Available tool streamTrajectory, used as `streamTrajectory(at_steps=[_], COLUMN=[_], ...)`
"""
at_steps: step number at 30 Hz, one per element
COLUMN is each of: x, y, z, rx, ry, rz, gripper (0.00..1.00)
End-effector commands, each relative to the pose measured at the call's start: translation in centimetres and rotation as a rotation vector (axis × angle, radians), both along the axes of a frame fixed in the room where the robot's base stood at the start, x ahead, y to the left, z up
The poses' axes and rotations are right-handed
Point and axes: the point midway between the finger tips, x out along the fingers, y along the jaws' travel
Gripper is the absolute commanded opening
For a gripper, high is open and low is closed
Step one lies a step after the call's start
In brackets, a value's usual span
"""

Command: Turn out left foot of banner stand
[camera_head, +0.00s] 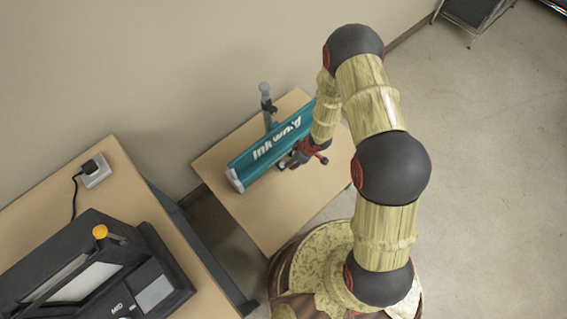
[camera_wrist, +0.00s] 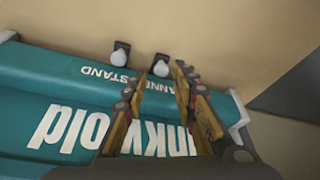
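The banner stand (camera_head: 262,156) is a long teal case with white end caps, lying on a small wooden table. In the wrist view the teal case (camera_wrist: 70,110) shows its lettering upside down. Two small feet with dark brackets and pale rounded tips show along its edge: one (camera_wrist: 119,56) to the left, one (camera_wrist: 161,67) to the right. My gripper (camera_head: 288,162) is over the near side of the case. In the wrist view my gripper (camera_wrist: 165,71) is open, its fingertips on either side of the right-hand foot in the picture. I cannot tell whether they touch it.
The small table (camera_head: 273,222) has bare wood in front of the case. A grey-topped post (camera_head: 265,92) stands at the case's far side. A larger desk (camera_head: 128,170) at left holds a black laminator (camera_head: 120,255) and a socket box (camera_head: 96,170). The wall is behind.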

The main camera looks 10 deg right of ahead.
Motion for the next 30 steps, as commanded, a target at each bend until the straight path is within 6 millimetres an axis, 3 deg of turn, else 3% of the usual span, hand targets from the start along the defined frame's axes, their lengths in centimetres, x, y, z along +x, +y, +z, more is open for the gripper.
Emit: streamTrajectory(at_steps=[5, 19, 30], x=[0.7, 2.1, 2.3], y=[1.4, 3.4, 3.7], z=[-0.1, -6.1, -6.6], rx=[0.045, 0.044, 0.044], ry=[-0.024, -0.024, -0.024], rz=[0.015, 0.012, 0.011], gripper=[0.28, 0.28, 0.28])
